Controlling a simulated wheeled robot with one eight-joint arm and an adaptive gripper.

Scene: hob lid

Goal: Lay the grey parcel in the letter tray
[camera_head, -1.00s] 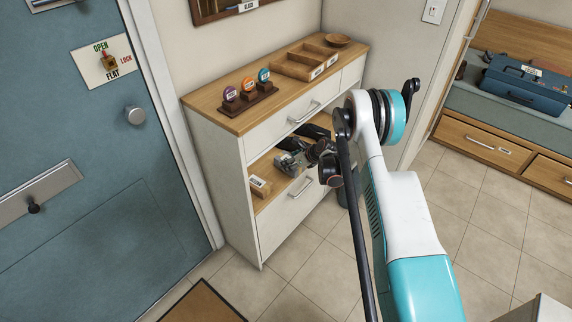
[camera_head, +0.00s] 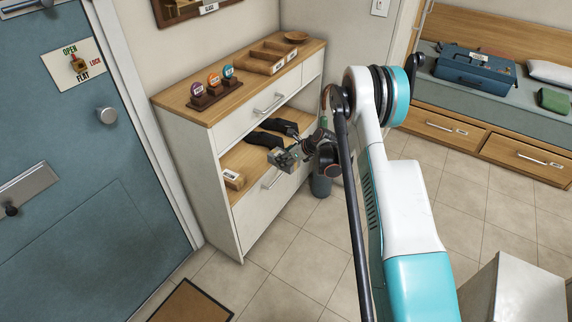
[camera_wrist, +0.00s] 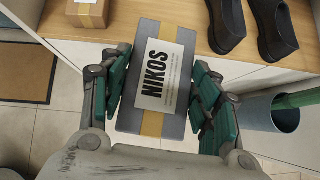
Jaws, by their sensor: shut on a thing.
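The grey parcel (camera_wrist: 155,95) has a yellow band and a white label reading NIKOS. It sits between the two green-padded fingers of my gripper (camera_wrist: 158,78) in the wrist view. In the head view, my gripper (camera_head: 288,156) is shut on it just in front of the cabinet's open shelf, and the parcel itself is small and partly hidden there. A wooden tray with compartments and small white labels (camera_head: 272,66), apparently the letter tray, stands on the cabinet top, above and behind my gripper.
The shelf (camera_head: 252,165) holds dark shoes (camera_head: 266,138) and a small brown box (camera_head: 234,180). Colored round tags on a stand (camera_head: 214,92) and a wooden bowl (camera_head: 296,37) flank the tray. A blue-grey bin (camera_head: 321,185) stands right of the cabinet. A doormat (camera_head: 187,303) lies in front.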

